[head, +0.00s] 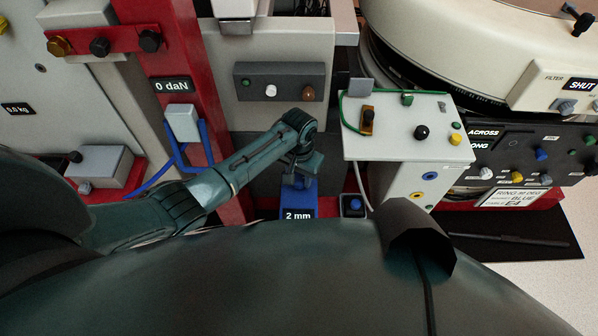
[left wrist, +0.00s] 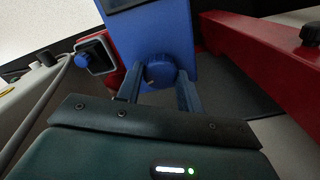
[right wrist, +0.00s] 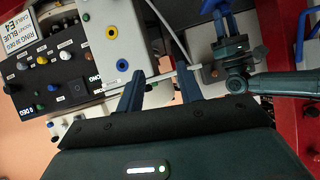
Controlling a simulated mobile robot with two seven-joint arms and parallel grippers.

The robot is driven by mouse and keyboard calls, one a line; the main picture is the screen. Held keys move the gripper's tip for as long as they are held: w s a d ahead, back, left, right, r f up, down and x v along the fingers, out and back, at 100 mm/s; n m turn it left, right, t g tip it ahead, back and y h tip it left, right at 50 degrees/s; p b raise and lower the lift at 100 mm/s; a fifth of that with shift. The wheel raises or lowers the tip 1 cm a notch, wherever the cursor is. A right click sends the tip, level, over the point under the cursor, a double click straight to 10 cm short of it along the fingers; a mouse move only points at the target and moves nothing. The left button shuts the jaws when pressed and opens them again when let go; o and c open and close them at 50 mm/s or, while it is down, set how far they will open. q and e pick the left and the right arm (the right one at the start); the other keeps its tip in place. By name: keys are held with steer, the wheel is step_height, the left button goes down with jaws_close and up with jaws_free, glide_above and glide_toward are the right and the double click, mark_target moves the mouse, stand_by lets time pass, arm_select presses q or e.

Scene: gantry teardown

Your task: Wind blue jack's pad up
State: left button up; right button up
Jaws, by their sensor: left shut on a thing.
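The blue jack (head: 301,198) stands low at the centre of the head view, with a "2 mm" readout on it. Its blue body (left wrist: 158,32) fills the top middle of the left wrist view, with a round blue knob (left wrist: 160,70) facing me. My left gripper (left wrist: 161,84) is shut on that knob, one finger on each side. In the head view my left arm reaches in from the left and its wrist covers part of the jack. The jack's pad cannot be made out. My right gripper (right wrist: 158,84) is open and seems empty in the right wrist view.
A grey box with a blue button (head: 353,204) sits right of the jack. A white control box (head: 400,150) with several knobs stands further right. A red post (head: 188,90) showing "0 daN" rises on the left. A cable (right wrist: 165,25) runs beyond my right fingers.

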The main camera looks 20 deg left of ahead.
arm_select(q)
steer(key=n+p, duration=0.3)
steer(key=shift+d+r, duration=0.1)
steer(key=shift+r, duration=0.15)
steer(key=n+p, duration=0.1)
steer(key=n, duration=0.2)
steer(key=shift+p, duration=0.4)
steer(key=n+p, duration=0.1)
steer(key=n, duration=0.2)
steer(key=shift+f, duration=0.1)
steer(key=shift+n+p, duration=0.4)
steer(key=shift+n, duration=1.5)
steer(key=shift+w+f+n, duration=0.1)
steer(key=shift+n, duration=0.7)
arm_select(e)
steer(key=shift+s+d+r+g+h, duration=0.2)
steer(key=shift+d+r+g+h, duration=0.1)
steer(key=shift+d+r, duration=0.25)
steer(key=shift+s+d+r+g+h, duration=0.2)
steer(key=shift+d+r+h, duration=0.1)
steer(key=shift+d+r, duration=0.25)
arm_select(q)
steer(key=o, duration=1)
arm_select(e)
steer(key=shift+s, duration=0.1)
arm_select(q)
steer(key=shift+p, duration=0.3)
